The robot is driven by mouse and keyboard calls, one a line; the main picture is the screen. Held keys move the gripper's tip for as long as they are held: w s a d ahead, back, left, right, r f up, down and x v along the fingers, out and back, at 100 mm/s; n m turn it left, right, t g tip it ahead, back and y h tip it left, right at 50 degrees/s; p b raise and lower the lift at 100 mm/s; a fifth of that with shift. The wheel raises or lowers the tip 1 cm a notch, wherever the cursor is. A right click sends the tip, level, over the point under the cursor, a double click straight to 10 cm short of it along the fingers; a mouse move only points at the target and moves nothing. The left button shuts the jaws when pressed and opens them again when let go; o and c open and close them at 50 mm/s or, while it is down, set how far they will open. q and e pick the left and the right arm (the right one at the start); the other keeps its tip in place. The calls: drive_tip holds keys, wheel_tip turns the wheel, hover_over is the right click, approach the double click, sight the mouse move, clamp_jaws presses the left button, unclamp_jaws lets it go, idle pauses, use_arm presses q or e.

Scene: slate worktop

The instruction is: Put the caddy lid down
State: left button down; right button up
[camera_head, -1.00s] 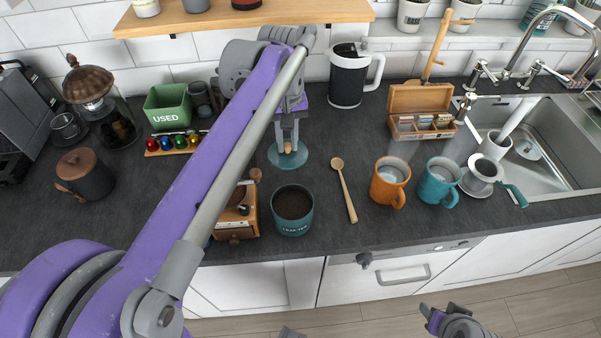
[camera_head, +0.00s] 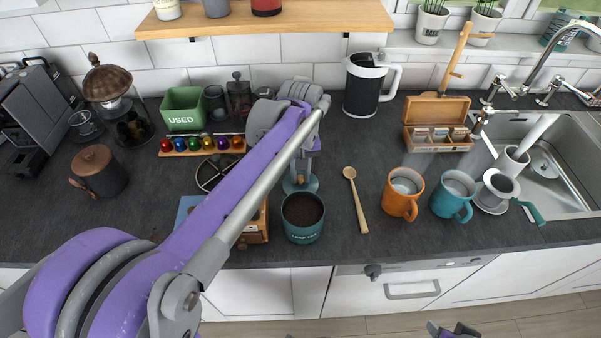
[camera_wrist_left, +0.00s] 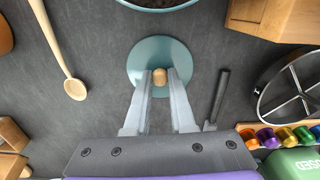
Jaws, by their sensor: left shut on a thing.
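The caddy lid is a teal disc (camera_head: 301,186) with a small wooden knob; its face shows clearly in the left wrist view (camera_wrist_left: 160,50). My left gripper (camera_head: 300,172) points down and is shut on the knob, with its fingertips on either side of it in the wrist view (camera_wrist_left: 160,77). The lid is just behind the teal caddy (camera_head: 303,218), which stands open with dark contents. I cannot tell whether the lid touches the worktop. My right gripper (camera_head: 453,330) is only partly in view at the bottom edge, its jaws unclear.
A wooden spoon (camera_head: 356,200) lies right of the caddy, beside an orange mug (camera_head: 401,200). A wooden grinder (camera_head: 256,230) stands close on the left, partly behind my arm. A round wire trivet (camera_wrist_left: 295,90) and colored capsules (camera_head: 208,143) lie farther left. Worktop behind the spoon is clear.

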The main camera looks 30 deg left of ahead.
sight(300, 177)
use_arm(q)
drive_tip(key=c, duration=0.8)
unclamp_jaws()
drive_tip(key=shift+f, duration=0.1)
drive_tip(key=shift+o, duration=0.2)
drive_tip(key=shift+r, duration=0.3)
wheel_tip(300, 177, up, 12)
drive_tip(key=p, duration=0.1)
drive_tip(key=shift+f, duration=0.15)
